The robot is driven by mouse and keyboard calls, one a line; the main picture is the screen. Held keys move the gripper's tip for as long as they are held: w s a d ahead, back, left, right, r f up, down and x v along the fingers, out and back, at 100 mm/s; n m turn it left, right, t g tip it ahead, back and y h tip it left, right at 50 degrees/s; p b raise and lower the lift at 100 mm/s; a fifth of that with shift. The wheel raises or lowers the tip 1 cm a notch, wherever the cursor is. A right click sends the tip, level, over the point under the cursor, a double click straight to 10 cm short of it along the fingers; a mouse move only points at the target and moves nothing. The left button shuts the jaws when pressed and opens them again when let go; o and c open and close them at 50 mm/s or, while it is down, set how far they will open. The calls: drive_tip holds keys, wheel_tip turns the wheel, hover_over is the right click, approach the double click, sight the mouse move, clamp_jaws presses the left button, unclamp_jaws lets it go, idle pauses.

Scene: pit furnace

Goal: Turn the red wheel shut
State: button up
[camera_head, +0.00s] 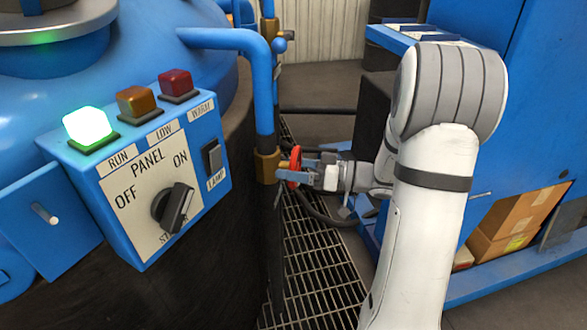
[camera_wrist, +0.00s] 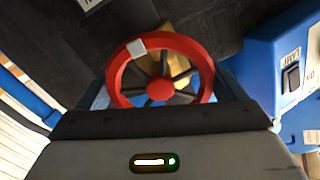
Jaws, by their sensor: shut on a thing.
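The red wheel (camera_head: 295,167) sits on a brass valve on the blue vertical pipe, right of the control panel. In the wrist view the red wheel (camera_wrist: 160,87) faces me, with dark spokes, a red hub and a pale mark at the upper left of its rim. My gripper (camera_head: 308,176) reaches the wheel from the right and is shut on it. The wheel's lower rim is hidden behind my gripper's body in the wrist view.
A blue control panel (camera_head: 148,182) with a lit green lamp (camera_head: 87,127) and a dark knob (camera_head: 173,208) stands at left. The blue pipe (camera_head: 264,95) rises beside the wheel. Grating (camera_head: 318,270) covers the floor below. Cardboard boxes (camera_head: 515,220) sit on a blue shelf at right.

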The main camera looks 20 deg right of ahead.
drive_tip(key=m, duration=0.4)
drive_tip(key=m+p, duration=0.1)
drive_tip(key=m, duration=0.3)
drive_tip(key=shift+r+m, duration=0.1)
drive_tip(key=shift+m, duration=0.2)
drive_tip(key=m+p, duration=0.2)
drive_tip(key=m, duration=0.2)
drive_tip(key=shift+s+r+m, duration=0.1)
drive_tip(key=shift+m, duration=0.2)
drive_tip(key=m+p, duration=0.3)
drive_tip(key=m, duration=0.1)
drive_tip(key=shift+r+p, duration=0.1)
drive_tip(key=shift+p, duration=0.3)
drive_tip(key=m+p, duration=0.4)
drive_tip(key=m, duration=0.1)
drive_tip(key=m+p, duration=0.4)
drive_tip(key=shift+r+m, duration=0.1)
drive_tip(key=shift+m, duration=0.2)
drive_tip(key=m+p, duration=0.4)
drive_tip(key=shift+f+m+p, duration=0.2)
drive_tip(key=shift+m+p, duration=1.4)
drive_tip(key=shift+m, duration=0.5)
drive_tip(key=shift+f, duration=0.1)
